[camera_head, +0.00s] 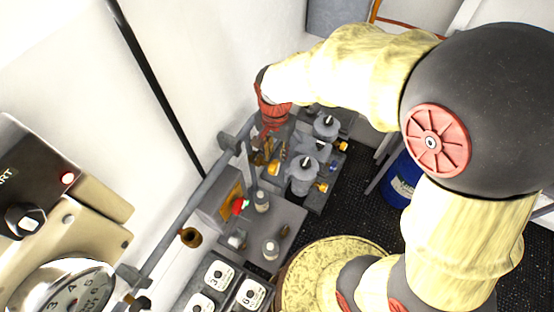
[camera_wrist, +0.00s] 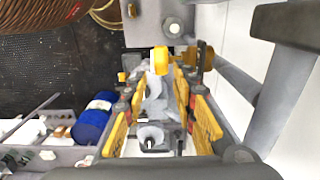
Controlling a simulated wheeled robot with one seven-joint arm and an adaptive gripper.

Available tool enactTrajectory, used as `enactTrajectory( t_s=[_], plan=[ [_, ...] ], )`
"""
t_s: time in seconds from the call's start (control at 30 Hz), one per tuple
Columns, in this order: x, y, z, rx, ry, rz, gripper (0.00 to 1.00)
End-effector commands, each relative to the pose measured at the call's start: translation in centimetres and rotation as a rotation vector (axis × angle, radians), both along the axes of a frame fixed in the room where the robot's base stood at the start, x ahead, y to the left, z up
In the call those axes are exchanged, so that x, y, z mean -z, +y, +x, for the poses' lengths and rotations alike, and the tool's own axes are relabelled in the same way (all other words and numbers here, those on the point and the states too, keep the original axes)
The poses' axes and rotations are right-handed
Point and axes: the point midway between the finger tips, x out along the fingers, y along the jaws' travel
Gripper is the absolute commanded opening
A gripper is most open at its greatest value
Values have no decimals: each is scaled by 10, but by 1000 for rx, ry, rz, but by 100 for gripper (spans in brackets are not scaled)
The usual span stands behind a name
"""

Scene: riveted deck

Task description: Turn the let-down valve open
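My gripper (camera_head: 264,150) reaches down among the grey valve bodies beside the white wall in the head view. In the wrist view its two yellow-padded fingers (camera_wrist: 161,85) stand apart, with grey metal parts showing between them. A yellow knob (camera_wrist: 160,60) lies just beyond the fingertips; I cannot tell whether they touch it. In the head view, yellow knobs (camera_head: 322,187) sit on the sides of the grey valve bodies (camera_head: 304,177). No readable label shows which one is the let-down valve. My arm and gripper hide part of the fittings.
A grey pipe (camera_head: 208,184) runs along the wall. A round gauge (camera_head: 66,290) and a box with a red light (camera_head: 30,170) stand at the left. A blue drum (camera_head: 402,180) stands on the dark floor, and a red knob (camera_head: 238,206) is near the pipe.

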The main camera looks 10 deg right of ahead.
Motion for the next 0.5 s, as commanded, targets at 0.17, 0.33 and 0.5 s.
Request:
enactTrajectory(
  t_s=[0.17, 0.33, 0.5],
  plan=[
    [29, 0, -1, 1, 3, -1, 27],
    [48, 0, 0, 1, 2, -1, 27],
    [55, 0, 0, 1, -1, -1, 27]
  ],
)
